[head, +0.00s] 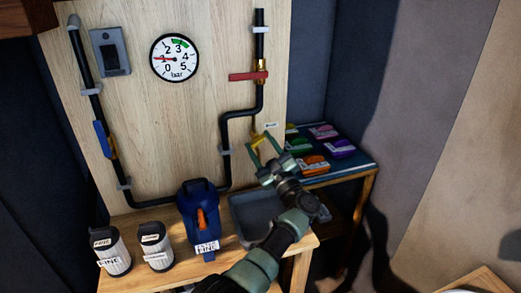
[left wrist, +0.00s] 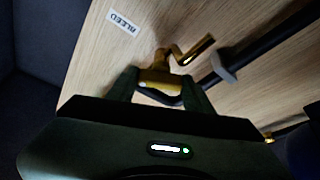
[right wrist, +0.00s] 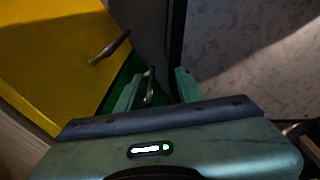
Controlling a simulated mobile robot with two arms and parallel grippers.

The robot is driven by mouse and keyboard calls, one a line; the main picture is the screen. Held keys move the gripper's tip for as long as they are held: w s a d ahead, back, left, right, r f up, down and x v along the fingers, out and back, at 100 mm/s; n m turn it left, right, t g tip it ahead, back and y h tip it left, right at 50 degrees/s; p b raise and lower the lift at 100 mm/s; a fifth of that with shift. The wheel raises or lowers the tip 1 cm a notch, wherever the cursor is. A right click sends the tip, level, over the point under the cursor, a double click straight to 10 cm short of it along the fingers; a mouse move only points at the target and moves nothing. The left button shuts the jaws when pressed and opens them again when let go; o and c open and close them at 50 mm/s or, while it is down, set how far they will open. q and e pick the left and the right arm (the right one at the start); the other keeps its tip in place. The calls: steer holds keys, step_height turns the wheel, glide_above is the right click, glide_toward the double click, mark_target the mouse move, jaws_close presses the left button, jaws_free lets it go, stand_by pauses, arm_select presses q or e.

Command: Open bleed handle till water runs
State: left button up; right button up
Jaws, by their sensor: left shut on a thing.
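The brass-yellow bleed handle (left wrist: 160,80) is on the wood board under the white BLEED label (left wrist: 124,28). My left gripper (left wrist: 162,94) is shut on it, with one finger on each side. A brass arm with a dark end (left wrist: 194,50) sticks out to the upper right of it. In the head view my left gripper (head: 264,156) covers most of the fitting. The grey tray (head: 238,218) stands below; I see no water in it. My right gripper (right wrist: 158,88) is open, away from the board, and shows only in the right wrist view.
The gauge (head: 174,58) needle points near 1. A red lever (head: 248,76) crosses the pipe; a blue lever (head: 101,139) lies along its pipe. Coloured packs (head: 324,131) lie to the right.

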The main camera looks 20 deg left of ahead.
arm_select(q)
steer(key=o, duration=1.4)
